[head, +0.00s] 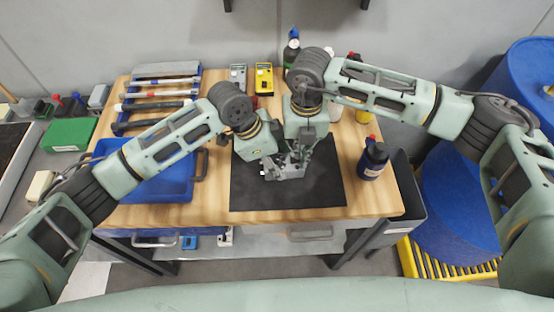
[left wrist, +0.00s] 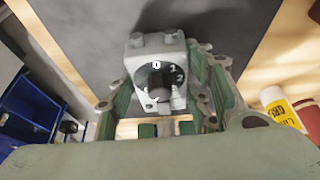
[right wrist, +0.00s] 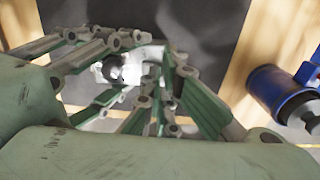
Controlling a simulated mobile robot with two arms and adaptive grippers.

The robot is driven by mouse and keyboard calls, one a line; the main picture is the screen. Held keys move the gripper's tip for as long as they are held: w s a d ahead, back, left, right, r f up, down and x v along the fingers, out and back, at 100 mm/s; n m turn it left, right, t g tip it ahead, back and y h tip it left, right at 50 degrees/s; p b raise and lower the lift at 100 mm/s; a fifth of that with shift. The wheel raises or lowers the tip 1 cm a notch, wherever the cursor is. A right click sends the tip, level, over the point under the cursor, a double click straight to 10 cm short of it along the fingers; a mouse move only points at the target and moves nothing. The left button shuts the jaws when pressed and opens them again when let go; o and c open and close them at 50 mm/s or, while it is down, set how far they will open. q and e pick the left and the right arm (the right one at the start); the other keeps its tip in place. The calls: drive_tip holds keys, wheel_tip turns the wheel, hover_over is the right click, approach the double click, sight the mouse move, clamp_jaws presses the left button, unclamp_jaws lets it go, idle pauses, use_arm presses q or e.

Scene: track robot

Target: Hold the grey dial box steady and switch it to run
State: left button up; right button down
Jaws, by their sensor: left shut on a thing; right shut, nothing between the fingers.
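The grey dial box (left wrist: 140,52) is at the middle of the left wrist view, with a black dial (left wrist: 160,82) and the marks 0, 1 and 2 around it. Where the dial points is not clear. My left gripper (head: 270,170) is shut on the box, its fingers at both sides of it. My right gripper (head: 298,160) is shut and empty, close beside the box. In the right wrist view the right fingers partly cover the box, and its dark dial (right wrist: 112,68) shows by the fingers. In the head view the grippers mostly hide the box.
The box is over a black mat (head: 250,195) on a wooden table (head: 140,214). A blue tray (head: 170,188) is at the left, and a dark blue bottle (head: 372,162) at the right. A yellow meter (head: 263,78) and a grey meter (head: 238,76) lie behind. The front of the mat is clear.

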drive_tip(key=shift+f, duration=0.8)
use_arm(q)
drive_tip(key=shift+r, duration=0.1)
use_arm(e)
drive_tip(key=shift+s, duration=0.1)
drive_tip(key=shift+r, duration=3.05)
use_arm(q)
drive_tip(key=o, duration=1.6)
